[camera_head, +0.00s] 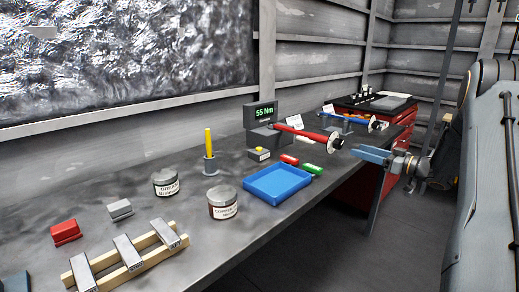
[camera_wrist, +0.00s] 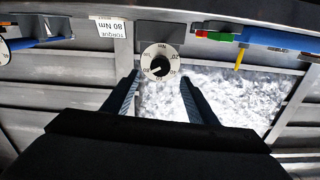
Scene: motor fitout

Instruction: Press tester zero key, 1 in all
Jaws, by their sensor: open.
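The tester (camera_head: 262,113) stands on the bench against the wall, its green display reading 55 Nm. A small grey box with a yellow top (camera_head: 259,151) sits just in front of it and looks like the zero key; its label is too small to read. My gripper (camera_head: 358,153) is at the bench's right edge, pointing left, to the right of the tester and key and apart from them. In the wrist view my gripper (camera_wrist: 160,82) is open and empty, with a round white dial (camera_wrist: 159,62) showing beyond and between the fingers. I cannot make out the key there.
A red-handled wrench (camera_head: 302,132) extends right from the tester towards my gripper. A blue tray (camera_head: 278,183), red and green blocks (camera_head: 311,170), jars (camera_head: 223,203) and a yellow-handled tool (camera_head: 209,150) stand nearby. A red cabinet (camera_head: 367,188) is behind.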

